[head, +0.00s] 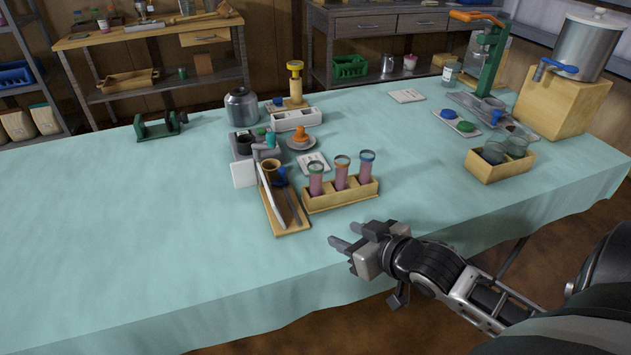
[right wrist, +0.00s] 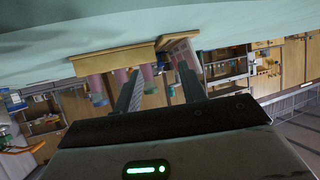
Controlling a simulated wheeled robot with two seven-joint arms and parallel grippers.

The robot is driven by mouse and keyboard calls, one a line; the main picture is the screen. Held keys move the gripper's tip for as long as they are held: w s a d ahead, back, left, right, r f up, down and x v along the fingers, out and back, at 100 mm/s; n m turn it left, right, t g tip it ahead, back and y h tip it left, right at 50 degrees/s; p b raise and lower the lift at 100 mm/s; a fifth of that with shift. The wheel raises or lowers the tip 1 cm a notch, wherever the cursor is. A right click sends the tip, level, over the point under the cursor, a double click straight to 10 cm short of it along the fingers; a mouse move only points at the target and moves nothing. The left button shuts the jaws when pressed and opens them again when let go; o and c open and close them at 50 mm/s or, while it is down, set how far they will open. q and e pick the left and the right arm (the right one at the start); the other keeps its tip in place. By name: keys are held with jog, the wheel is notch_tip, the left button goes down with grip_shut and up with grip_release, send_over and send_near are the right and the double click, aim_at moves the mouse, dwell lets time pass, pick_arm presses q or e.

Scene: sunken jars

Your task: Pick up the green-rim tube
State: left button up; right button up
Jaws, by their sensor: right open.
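Three tubes with pinkish contents stand upright in a wooden rack (head: 342,198) near the table's front. The green-rim tube (head: 316,182) is the leftmost; an orange-rim tube (head: 341,177) is in the middle and a blue-rim tube (head: 366,172) at the right. My right gripper (head: 344,234) is open and empty at the table's front edge, in front of the rack and apart from it. My left gripper is not in view.
A wooden tray (head: 290,222) with long tools lies left of the rack. A white card (head: 313,163) and a saucer (head: 301,143) lie behind. A wooden box (head: 500,168) with glass jars stands to the right. The table's left side is largely clear.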

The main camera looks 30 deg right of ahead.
jog(key=t, duration=0.1)
send_near(320, 185)
jog(key=shift+h, duration=0.3)
jog(key=x, duration=0.3)
jog(key=b+x, duration=0.1)
jog(key=x, duration=0.1)
jog(key=shift+w+r, duration=0.15)
jog(key=shift+w, duration=0.25)
jog(key=shift+a+f+x, duration=0.1)
jog(key=shift+f+x, duration=0.05)
jog(key=shift+x, duration=1.4)
jog(key=shift+a+f+x, duration=0.1)
jog(key=shift+a+x, duration=0.05)
jog(key=shift+x, duration=1.4)
jog(key=shift+s, duration=0.15)
jog(key=c, duration=0.8)
